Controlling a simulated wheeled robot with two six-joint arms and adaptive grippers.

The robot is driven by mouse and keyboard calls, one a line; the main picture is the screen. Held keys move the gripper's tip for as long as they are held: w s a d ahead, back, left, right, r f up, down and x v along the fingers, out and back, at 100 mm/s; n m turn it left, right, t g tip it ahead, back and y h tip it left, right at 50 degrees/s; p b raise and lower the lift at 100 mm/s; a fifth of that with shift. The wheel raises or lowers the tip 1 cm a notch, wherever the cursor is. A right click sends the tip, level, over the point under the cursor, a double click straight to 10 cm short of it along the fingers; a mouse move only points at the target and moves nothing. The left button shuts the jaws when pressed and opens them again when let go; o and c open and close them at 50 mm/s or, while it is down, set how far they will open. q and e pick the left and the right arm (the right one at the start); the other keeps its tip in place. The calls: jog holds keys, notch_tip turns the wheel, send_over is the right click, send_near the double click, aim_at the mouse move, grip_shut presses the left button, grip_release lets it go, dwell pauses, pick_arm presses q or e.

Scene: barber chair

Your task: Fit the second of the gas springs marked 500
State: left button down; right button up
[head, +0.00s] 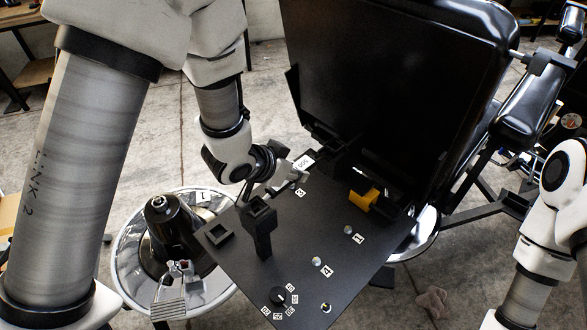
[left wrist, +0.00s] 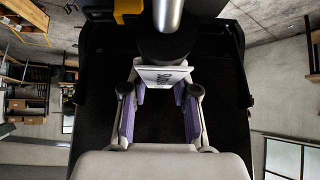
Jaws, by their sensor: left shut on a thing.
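My left gripper (head: 284,180) is shut on a gas spring with a white label (head: 303,163) reading 500, over the far left part of the black panel (head: 300,238). In the left wrist view the purple-padded fingers of the gripper (left wrist: 160,95) flank the spring's black body; its tilted label (left wrist: 163,78) faces the camera and a silver rod (left wrist: 168,14) runs to the top edge. Whether the spring's ends touch anything is hidden. The panel carries small number tags, such as 3 (head: 300,193), 1 (head: 358,238) and 4 (head: 326,271), beside round metal studs. My right gripper is out of view.
A yellow block (head: 363,199) sits by the chair's black back (head: 395,80). A black post (head: 261,228) and a square socket (head: 219,233) stand at the panel's left. A knob (head: 279,296) is near its front. A chrome round base (head: 132,232) lies left.

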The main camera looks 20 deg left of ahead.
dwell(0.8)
pick_arm(q)
jog(key=shift+f, duration=0.45)
jog(key=c, duration=0.8)
grip_release()
jog(key=v, duration=0.7)
jog(key=shift+s+a+r, duration=0.1)
jog(key=shift+s+r, duration=0.1)
jog(key=shift+s, duration=0.05)
jog(key=shift+w, duration=0.15)
